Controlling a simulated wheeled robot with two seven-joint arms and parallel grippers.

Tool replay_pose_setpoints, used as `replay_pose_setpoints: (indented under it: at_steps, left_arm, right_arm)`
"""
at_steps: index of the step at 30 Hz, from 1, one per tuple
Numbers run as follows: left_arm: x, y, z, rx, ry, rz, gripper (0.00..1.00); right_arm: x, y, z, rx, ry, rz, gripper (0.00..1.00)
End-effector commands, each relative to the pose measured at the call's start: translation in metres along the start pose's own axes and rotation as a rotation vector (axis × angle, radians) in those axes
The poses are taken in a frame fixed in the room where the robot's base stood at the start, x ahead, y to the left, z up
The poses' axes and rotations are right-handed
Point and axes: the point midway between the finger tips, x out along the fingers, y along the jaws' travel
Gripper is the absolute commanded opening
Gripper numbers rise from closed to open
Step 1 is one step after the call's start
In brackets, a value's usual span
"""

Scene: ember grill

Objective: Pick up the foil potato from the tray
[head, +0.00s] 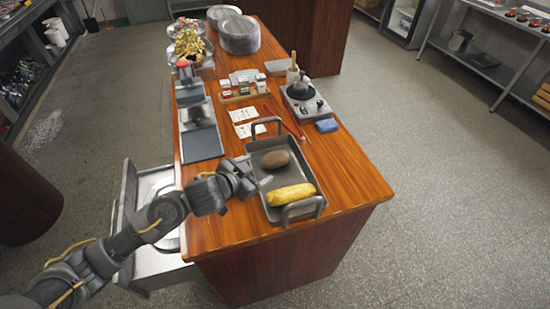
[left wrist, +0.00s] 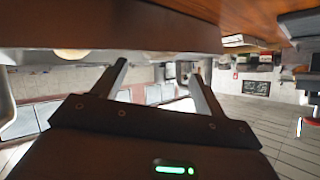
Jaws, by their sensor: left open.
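A dark metal tray (head: 284,176) with raised end handles sits near the front of the wooden counter. In it lies a brown oval potato (head: 275,159); I cannot make out foil on it. A yellow corn cob (head: 291,195) lies nearer the front of the same tray. My left gripper (head: 262,181) is at the tray's left side, left of the corn and in front of the potato, apart from the potato. In the left wrist view its fingers (left wrist: 160,80) are spread with nothing between them. The potato cannot be made out there. My right gripper is not in view.
A burner (head: 300,100) and a blue sponge (head: 327,125) are behind the tray to the right. A spice rack (head: 243,91) and white cards (head: 250,129) lie further back. A dark board (head: 202,145) is at the left edge. Bare wood is right of the tray.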

Motion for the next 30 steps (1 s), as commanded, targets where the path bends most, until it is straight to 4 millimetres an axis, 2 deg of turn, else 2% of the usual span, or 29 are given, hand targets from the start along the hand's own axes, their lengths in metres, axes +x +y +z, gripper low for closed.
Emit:
replay_pose_setpoints:
  at_steps: [1,7,12,16,21,26,30]
  left_arm:
    - [0.001,-0.001,0.003,0.002,0.001,-0.002,0.72]
    - [0.004,-0.005,0.003,-0.002,0.000,-0.008,0.72]
    - [0.030,-0.005,0.002,-0.002,0.000,-0.009,0.72]
    - [0.047,-0.005,0.002,-0.003,0.000,-0.008,0.72]
    - [0.055,-0.004,0.003,0.000,0.000,-0.008,0.72]
    - [0.061,-0.003,0.000,0.000,0.000,-0.005,0.72]
    - [0.080,-0.002,-0.003,0.000,-0.001,-0.006,0.72]
  right_arm:
    - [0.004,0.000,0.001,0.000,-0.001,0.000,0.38]
    - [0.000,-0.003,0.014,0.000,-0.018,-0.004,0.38]
    - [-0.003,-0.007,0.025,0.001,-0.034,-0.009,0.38]
    - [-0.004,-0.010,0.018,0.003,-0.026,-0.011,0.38]
    - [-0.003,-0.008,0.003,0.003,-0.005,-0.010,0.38]
    - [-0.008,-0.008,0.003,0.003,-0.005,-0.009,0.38]
    - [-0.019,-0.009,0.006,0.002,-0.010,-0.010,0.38]
